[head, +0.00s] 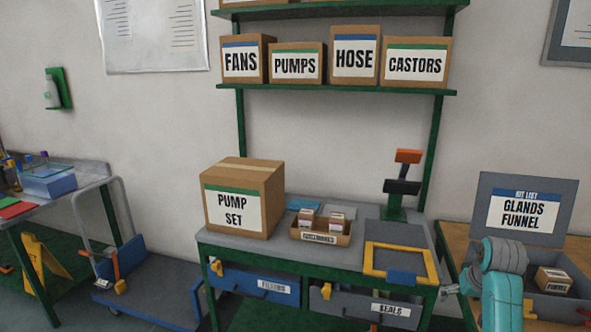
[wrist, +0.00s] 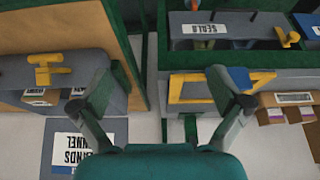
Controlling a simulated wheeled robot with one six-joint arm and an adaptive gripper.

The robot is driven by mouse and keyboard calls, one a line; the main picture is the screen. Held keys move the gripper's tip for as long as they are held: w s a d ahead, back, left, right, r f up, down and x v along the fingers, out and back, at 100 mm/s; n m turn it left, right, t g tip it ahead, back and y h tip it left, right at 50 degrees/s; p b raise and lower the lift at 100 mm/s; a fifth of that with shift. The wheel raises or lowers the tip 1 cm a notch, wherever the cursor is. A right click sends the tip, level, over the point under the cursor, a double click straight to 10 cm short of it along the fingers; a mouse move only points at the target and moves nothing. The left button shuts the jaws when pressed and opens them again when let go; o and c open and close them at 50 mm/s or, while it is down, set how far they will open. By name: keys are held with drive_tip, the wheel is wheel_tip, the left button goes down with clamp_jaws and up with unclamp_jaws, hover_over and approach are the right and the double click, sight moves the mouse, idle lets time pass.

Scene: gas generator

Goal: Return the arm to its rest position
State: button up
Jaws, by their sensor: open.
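My arm (head: 503,290) shows as teal and grey links at the lower right of the head view, in front of the right-hand bench and partly over its open grey case. My gripper (wrist: 160,95) shows in the wrist view with its two dark fingers spread wide apart and nothing between them. Beyond the fingers, the wrist view shows the green-framed bench with its seals drawer (wrist: 240,30) and the yellow frame (wrist: 190,90). No object is held.
The right-hand grey case, lid (head: 527,205) up, holds a small box (head: 553,281) beside my arm. The middle bench carries a pump set box (head: 243,197), a tray (head: 320,238) of small boxes and a green stand (head: 395,213). A trolley (head: 150,290) stands at left.

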drive_tip(key=s+a+f+t, duration=0.1)
drive_tip(key=s+a+f, duration=0.3)
drive_tip(key=f, duration=0.3)
drive_tip(key=s+a+f+t, duration=0.1)
drive_tip(key=s+a+f, duration=0.35)
drive_tip(key=f, duration=0.35)
drive_tip(key=s+a+f+t, duration=0.1)
drive_tip(key=s+a+f, duration=0.25)
drive_tip(key=f, duration=0.35)
drive_tip(key=s+a+f+n+t, duration=0.1)
drive_tip(key=s+a+f, duration=0.1)
drive_tip(key=s, duration=0.3)
drive_tip(key=s+a+f+t, duration=0.1)
drive_tip(key=s+a+f, duration=0.1)
drive_tip(key=s, duration=0.3)
drive_tip(key=s+a+r+n+t, duration=0.1)
drive_tip(key=s+a+r, duration=0.15)
drive_tip(key=s, duration=0.65)
drive_tip(key=s+a+r+t, duration=0.1)
drive_tip(key=s+a, duration=0.3)
drive_tip(key=s, duration=0.5)
drive_tip(key=s+a+r+n+t+y, duration=0.1)
drive_tip(key=s+a+r+t, duration=0.1)
drive_tip(key=s+r, duration=1.3)
drive_tip(key=shift+a+r+t, duration=0.15)
drive_tip(key=shift+r+t, duration=0.05)
drive_tip(key=shift+t, duration=0.4)
